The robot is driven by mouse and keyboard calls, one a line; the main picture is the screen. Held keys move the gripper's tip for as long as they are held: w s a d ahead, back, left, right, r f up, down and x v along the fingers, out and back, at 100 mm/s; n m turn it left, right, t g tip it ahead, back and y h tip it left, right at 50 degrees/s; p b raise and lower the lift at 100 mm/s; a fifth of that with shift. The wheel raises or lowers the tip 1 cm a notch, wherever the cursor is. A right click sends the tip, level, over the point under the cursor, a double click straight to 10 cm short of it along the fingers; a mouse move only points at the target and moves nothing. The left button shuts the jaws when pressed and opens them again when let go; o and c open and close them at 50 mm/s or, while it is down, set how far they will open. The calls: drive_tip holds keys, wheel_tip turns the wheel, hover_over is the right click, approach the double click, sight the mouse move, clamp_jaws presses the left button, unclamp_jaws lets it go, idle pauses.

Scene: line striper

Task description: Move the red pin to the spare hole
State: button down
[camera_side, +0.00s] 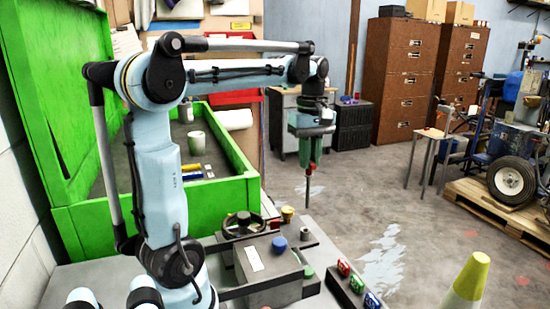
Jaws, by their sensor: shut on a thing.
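My gripper (312,150) hangs in the upper middle of the side view, pointing down, with greenish fingers. It is shut on a slim upright thing, which looks like the red pin (310,168); a little red shows at the fingers and a thin grey shaft runs straight down below them. The pin is in the air, above and behind the grey machine (275,285) as seen from this camera. The fingers hide part of the pin. I cannot make out the spare hole.
The machine carries a dark handwheel (244,224), a blue knob (279,244), a yellow knob (287,213) and a small grey cylinder (306,234). A block with red, green and blue buttons (357,283) is at its right. A green-walled bin (75,220) stands left.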

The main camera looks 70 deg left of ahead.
sight(309, 174)
drive_tip(key=shift+f, duration=4.8)
drive_tip(key=c, duration=1)
unclamp_jaws()
drive_tip(key=shift+o, duration=0.2)
drive_tip(key=shift+o, duration=1.3)
drive_tip(key=shift+r, duration=0.1)
drive_tip(key=shift+r, duration=3.4)
